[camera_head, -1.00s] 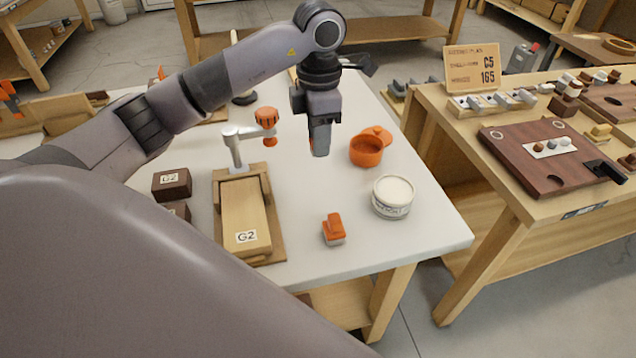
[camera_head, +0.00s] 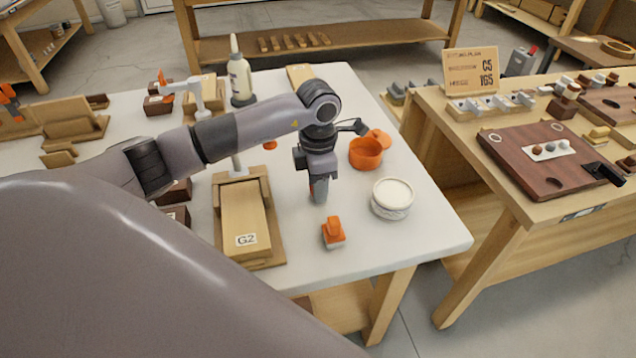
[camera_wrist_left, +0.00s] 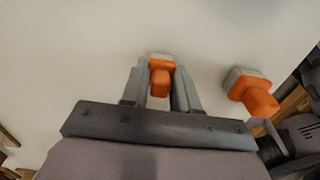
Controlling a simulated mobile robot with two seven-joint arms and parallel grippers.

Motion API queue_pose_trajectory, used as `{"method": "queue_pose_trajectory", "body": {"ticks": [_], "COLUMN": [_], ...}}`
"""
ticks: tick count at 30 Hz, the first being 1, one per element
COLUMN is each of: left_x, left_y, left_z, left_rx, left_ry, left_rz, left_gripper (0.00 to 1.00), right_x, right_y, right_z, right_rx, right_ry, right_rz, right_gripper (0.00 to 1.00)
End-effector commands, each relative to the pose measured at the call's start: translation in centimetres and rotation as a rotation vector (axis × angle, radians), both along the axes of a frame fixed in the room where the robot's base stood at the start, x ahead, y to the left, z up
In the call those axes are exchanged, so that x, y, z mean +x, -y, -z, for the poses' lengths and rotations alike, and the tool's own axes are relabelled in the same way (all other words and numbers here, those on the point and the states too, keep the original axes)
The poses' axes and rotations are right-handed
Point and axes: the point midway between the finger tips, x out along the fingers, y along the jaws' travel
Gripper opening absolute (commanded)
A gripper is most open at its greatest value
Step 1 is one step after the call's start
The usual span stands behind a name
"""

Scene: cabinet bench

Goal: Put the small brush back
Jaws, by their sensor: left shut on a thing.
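A small orange brush (camera_wrist_left: 159,78) with a pale lower part is between the fingers of my left gripper (camera_wrist_left: 160,88) in the left wrist view. The gripper is shut on it. In the head view my left gripper (camera_head: 318,192) points down low over the white table, and the brush in it is hidden. A second, similar orange-handled brush (camera_head: 333,232) stands on the table just in front of the gripper. It also shows in the left wrist view (camera_wrist_left: 252,90), right of the held one and apart from it. My right gripper is not seen.
An orange pot (camera_head: 366,153) and a white round tub (camera_head: 392,198) stand right of the gripper. A wooden fixture (camera_head: 278,250) with a G2 block (camera_head: 245,215) is to the left. A white bottle (camera_head: 240,80) stands behind. The table (camera_head: 425,238) is clear toward its front right corner.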

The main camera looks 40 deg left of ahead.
Motion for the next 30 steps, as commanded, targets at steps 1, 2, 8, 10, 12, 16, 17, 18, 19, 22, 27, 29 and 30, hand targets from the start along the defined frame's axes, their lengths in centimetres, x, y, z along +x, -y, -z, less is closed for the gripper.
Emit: {"method": "queue_pose_trajectory", "body": {"ticks": [1,2,8,10,12,16,17,18,19,22,27,29,30], "left_x": [0.0,0.0,0.0,0.0,0.0,0.0,0.0,0.0,0.0,0.1,0.1,0.1,0.1], "left_y": [0.0,0.0,0.0,0.0,0.0,0.0,0.0,0.0,0.0,-0.1,0.0,0.0,-0.1], "left_z": [0.1,0.2,0.3,0.3,0.3,0.2,0.0,-0.2,-0.4,-1.9,-5.7,-7.0,-7.8], "left_rx": [0.000,0.000,0.000,0.000,0.000,0.000,0.000,0.000,0.001,0.002,0.001,0.000,0.001], "left_ry": [0.000,0.000,0.000,0.000,0.000,0.000,0.000,0.000,0.001,0.006,0.006,0.006,0.006], "left_rz": [0.000,0.000,-0.001,0.000,0.000,0.000,0.000,0.000,0.000,0.000,0.001,0.001,0.000], "left_gripper": [0.01,0.01,0.55,0.55,0.55,0.55,0.55,0.55,0.55,0.55,0.55,0.55,0.55], "right_x": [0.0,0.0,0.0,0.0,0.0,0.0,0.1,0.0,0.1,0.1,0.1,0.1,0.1], "right_y": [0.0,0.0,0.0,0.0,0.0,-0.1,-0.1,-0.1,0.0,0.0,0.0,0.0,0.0], "right_z": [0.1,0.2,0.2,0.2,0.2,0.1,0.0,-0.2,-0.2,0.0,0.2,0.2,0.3], "right_rx": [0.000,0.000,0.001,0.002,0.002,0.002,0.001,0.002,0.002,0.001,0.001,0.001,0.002], "right_ry": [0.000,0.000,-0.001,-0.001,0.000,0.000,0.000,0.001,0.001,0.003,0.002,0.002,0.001], "right_rz": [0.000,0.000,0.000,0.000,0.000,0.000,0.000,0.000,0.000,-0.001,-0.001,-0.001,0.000], "right_gripper": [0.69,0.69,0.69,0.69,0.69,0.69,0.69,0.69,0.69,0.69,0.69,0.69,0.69]}}
